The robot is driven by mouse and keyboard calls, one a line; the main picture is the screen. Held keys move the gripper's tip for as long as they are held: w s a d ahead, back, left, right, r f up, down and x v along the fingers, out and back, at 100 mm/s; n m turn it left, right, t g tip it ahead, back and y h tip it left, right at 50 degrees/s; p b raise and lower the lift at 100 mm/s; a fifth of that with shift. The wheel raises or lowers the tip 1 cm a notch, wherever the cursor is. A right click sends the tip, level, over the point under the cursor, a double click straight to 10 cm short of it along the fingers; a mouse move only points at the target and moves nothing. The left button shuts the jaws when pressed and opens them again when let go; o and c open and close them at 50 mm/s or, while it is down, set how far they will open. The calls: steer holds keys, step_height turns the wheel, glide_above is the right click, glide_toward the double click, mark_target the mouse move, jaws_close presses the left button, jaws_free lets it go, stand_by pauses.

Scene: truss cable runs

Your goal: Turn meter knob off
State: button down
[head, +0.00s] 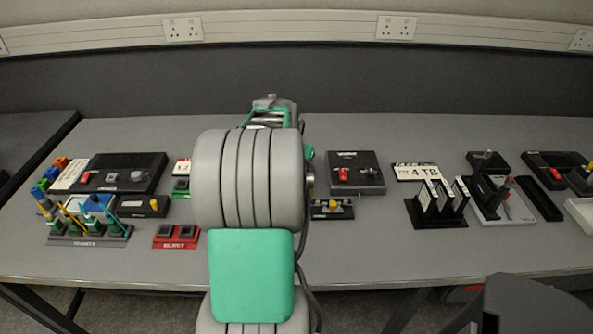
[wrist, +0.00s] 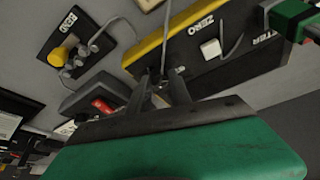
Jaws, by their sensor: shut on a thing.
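The meter (wrist: 262,68) is a black box with a yellow edge, lettered METER and ZERO, in the wrist view. A white square button (wrist: 210,48) sits on it beside the ZERO lettering. My gripper (wrist: 160,82) is at the meter's left end, its two dark fingers close together on a small part there, which I take to be the meter knob. The fingers mostly hide this part, so its pointing direction cannot be told. In the head view my arm covers the meter and the gripper's fingertips.
A box lettered BEND with a yellow knob (wrist: 58,56) and a grey box with a red switch (wrist: 103,105) stand close by. Grey cables run between them. In the head view, a rack of white cards (head: 437,202) stands to the right and a red base (head: 176,237) at left.

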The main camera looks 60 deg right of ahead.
steer(key=c, duration=1.2)
jaws_free()
steer(key=shift+r, duration=0.1)
steer(key=v, duration=0.7)
steer(key=shift+a+r, duration=0.15)
steer(key=shift+r, duration=0.15)
